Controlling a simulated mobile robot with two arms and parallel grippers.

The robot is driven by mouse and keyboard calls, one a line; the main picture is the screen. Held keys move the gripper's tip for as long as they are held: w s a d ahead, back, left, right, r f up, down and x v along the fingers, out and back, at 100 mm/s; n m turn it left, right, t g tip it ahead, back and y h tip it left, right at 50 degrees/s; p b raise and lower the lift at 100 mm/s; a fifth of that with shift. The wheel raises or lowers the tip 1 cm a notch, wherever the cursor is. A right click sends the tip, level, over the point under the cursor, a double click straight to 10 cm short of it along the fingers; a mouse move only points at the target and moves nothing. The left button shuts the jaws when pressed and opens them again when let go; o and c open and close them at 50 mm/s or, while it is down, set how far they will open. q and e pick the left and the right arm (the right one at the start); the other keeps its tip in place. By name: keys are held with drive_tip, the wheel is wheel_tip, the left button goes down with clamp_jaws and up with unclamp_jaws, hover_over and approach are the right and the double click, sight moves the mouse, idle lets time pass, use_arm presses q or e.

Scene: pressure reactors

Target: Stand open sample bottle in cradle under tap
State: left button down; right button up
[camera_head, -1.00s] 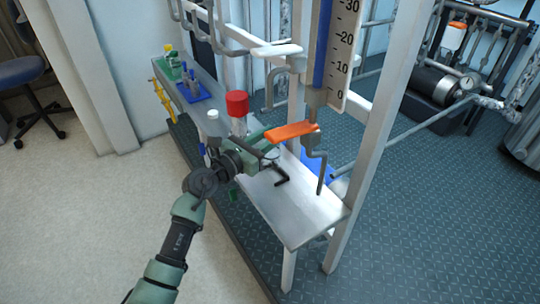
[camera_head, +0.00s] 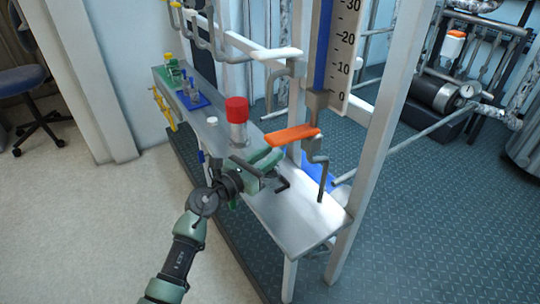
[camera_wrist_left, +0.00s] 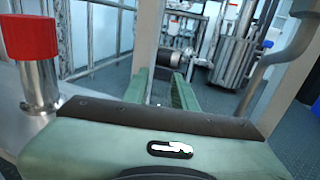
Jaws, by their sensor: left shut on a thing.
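My left gripper (camera_head: 268,161) reaches in over the narrow metal shelf (camera_head: 300,222), beside the orange tap lever (camera_head: 290,134). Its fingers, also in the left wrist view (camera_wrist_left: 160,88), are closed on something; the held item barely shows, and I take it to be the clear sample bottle. The tap's bent outlet pipe (camera_head: 322,182) hangs to the right of the fingers. A dark bracket (camera_head: 281,185), perhaps part of the cradle, shows just below and right of the gripper. A loose-looking white cap (camera_head: 211,120) is on the shelf. My right gripper is out of view.
A steel cylinder with a red top (camera_head: 237,109) stands close behind my left gripper. A blue tray (camera_head: 193,101) and small bottles (camera_head: 173,68) are farther back on the shelf. A white upright post (camera_head: 370,150) and a scale (camera_head: 343,60) stand at right.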

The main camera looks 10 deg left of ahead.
use_arm(q)
drive_tip(key=shift+f, duration=0.1)
drive_tip(key=c, duration=1.1)
unclamp_jaws()
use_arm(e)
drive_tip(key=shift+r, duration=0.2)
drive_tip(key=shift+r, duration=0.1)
